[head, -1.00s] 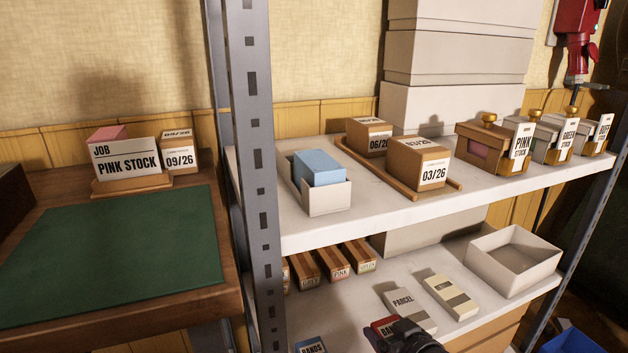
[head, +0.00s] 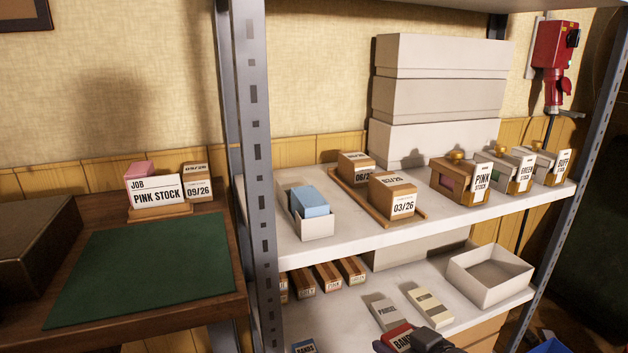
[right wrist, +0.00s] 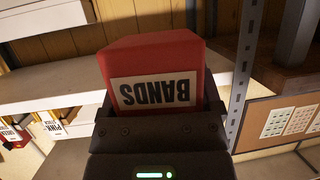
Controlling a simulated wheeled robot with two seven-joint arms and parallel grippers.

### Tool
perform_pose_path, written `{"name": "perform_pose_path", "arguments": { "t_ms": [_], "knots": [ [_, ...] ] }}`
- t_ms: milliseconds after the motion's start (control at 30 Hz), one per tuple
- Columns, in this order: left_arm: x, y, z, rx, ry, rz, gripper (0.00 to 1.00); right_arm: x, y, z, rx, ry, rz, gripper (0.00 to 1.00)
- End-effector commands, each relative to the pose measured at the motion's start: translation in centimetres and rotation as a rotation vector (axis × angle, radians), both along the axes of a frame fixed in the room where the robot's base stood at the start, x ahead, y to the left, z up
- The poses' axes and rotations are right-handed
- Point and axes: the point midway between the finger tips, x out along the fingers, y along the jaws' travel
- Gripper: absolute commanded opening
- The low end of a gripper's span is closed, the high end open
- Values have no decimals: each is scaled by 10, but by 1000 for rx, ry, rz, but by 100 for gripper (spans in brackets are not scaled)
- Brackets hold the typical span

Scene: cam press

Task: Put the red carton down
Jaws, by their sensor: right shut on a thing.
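The red carton (right wrist: 150,60) has a white label reading BANDS, upside down in the right wrist view. My right gripper (right wrist: 160,115) is shut on it. In the head view the carton (head: 399,332) and my right gripper (head: 425,340) are at the bottom edge, in front of the lower shelf (head: 350,318). I cannot tell whether the carton touches the shelf. My left gripper is in neither view now.
On the lower shelf, a PARCEL box (head: 384,313) and another pale box (head: 430,306) lie just behind the carton. An empty white tray (head: 490,275) stands to the right. A blue BANDS carton (head: 305,346) is at the lower left. The upper shelf (head: 350,240) overhangs behind.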

Motion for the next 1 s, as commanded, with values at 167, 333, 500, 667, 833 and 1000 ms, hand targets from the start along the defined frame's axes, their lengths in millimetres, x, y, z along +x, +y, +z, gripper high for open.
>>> {"name": "perform_pose_path", "arguments": {
  "t_ms": [167,333,500,667,833,1000],
  "knots": [
    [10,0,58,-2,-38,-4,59,-51,-1,99,1,-12,159,20],
    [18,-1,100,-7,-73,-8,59,-113,-2,173,-4,-11,363,20],
    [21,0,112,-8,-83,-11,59,-146,-2,195,-3,-3,470,20],
    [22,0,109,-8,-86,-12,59,-150,-3,193,-5,5,485,20],
    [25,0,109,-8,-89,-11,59,-149,-2,192,-2,6,483,20],
    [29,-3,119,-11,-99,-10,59,-144,-4,200,3,1,453,20]
  ]
}}
